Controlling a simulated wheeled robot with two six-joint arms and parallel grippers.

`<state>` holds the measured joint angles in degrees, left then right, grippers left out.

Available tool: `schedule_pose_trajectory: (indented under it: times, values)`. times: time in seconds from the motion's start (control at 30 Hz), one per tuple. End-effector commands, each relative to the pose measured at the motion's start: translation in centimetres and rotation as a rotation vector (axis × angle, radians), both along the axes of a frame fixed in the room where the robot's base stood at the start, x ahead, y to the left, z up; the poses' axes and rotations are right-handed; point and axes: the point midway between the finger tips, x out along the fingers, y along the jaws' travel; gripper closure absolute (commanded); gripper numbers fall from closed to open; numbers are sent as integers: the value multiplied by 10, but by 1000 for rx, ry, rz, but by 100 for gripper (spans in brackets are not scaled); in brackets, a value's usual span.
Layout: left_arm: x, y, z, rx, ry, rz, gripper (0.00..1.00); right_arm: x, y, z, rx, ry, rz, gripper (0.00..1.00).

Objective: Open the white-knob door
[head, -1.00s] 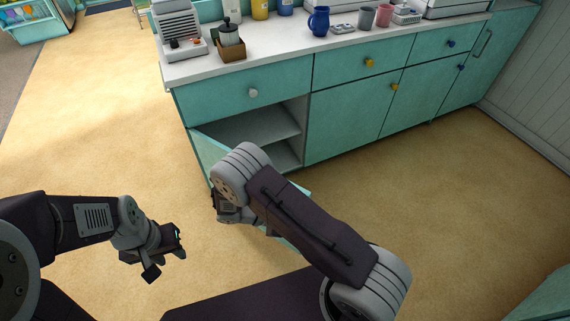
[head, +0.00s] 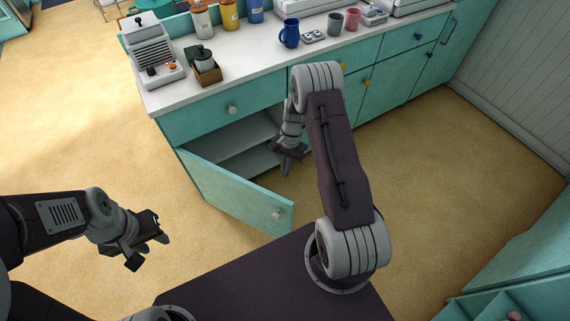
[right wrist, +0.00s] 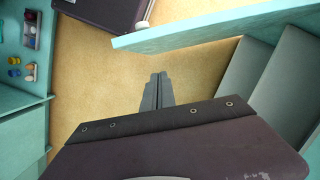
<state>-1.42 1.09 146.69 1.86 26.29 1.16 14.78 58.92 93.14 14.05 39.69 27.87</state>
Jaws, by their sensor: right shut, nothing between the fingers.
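The teal white-knob door (head: 235,187) stands swung out from the cabinet, below the white-knob drawer. Its white knob (head: 276,214) is near the free edge, on the outer face. In the right wrist view the door (right wrist: 210,28) crosses the top, with its knob (right wrist: 142,25) on the far side. My right gripper (head: 287,168) is shut and empty, on the inner side of the door near the cabinet opening, apart from the knob. Its closed fingers (right wrist: 157,88) show in the right wrist view. My left gripper (head: 152,250) is open and empty over the floor at left.
Open shelves (head: 245,143) show inside the cabinet. The counter (head: 240,80) holds a coffee machine (head: 150,50), a blue mug (head: 289,33) and other items. Another teal unit (head: 520,255) stands at lower right. The floor (head: 430,165) between is clear.

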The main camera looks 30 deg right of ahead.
Motion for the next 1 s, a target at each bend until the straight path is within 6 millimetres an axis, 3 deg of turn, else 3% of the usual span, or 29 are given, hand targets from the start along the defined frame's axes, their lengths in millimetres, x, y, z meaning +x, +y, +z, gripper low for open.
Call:
schedule_pose_trajectory:
  times: [0.1,0.2,0.43,0.87,1.0]
  values:
    - [0,0,-5,0,0,0,64,-5,6,-28,1,4,1,100]
    - [0,0,-6,0,0,0,64,-8,11,-43,0,3,4,100]
    - [0,0,-3,0,0,0,64,-26,37,-39,0,0,3,100]
    - [0,0,-2,0,0,0,64,-29,42,-39,-1,-1,2,100]
    - [0,0,0,0,0,0,64,-31,57,-39,2,1,-12,100]
